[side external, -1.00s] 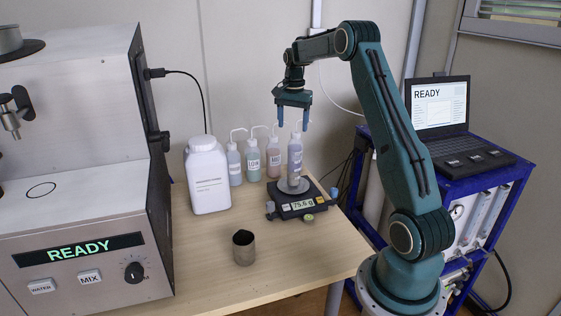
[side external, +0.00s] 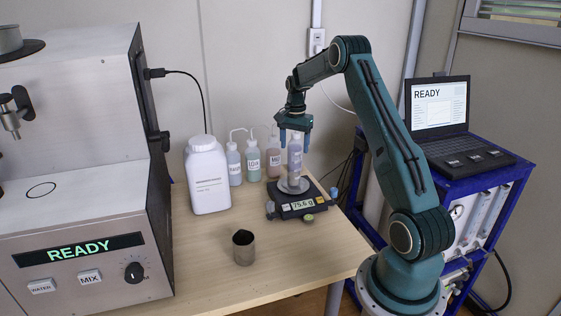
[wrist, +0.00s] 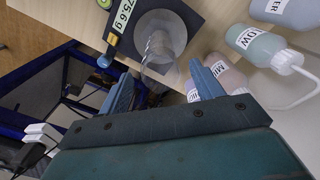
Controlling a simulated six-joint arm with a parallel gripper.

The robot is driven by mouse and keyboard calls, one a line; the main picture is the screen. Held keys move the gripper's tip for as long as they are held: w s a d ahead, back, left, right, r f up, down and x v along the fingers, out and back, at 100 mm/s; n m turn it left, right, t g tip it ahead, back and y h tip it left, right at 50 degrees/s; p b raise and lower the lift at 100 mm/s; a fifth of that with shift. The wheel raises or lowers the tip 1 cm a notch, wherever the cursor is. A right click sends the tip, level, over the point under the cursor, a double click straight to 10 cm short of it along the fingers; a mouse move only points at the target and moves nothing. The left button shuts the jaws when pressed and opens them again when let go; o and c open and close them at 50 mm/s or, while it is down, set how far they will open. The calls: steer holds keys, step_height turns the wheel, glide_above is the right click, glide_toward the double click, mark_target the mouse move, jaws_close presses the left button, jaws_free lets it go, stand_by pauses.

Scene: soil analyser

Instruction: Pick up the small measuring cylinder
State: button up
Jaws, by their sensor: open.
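A small clear measuring cylinder (wrist: 158,48) stands on the round pan of the balance (side external: 309,206) in the wrist view. The balance reads 75.6 g. My gripper (side external: 296,141) points down above the balance, with its fingers at about the height of the cylinder's top. In the wrist view my gripper (wrist: 160,76) is open, its two blue fingers apart and nothing held between them. I cannot tell the exact gap to the cylinder.
Several labelled wash bottles (side external: 253,163) stand close behind the balance. A white jar (side external: 208,180) is to their left, and a metal cup (side external: 243,248) stands in front. The mixer (side external: 85,190) fills the left. The table's front right is clear.

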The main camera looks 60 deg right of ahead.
mark_target(294, 157)
steer(key=shift+f, duration=0.7)
steer(key=shift+f, duration=2.6)
jaws_close()
steer(key=shift+r, duration=0.1)
steer(key=shift+w+r, duration=0.1)
steer(key=shift+r, duration=0.15)
step_height(294, 157, up, 19)
steer(key=shift+r, duration=0.15)
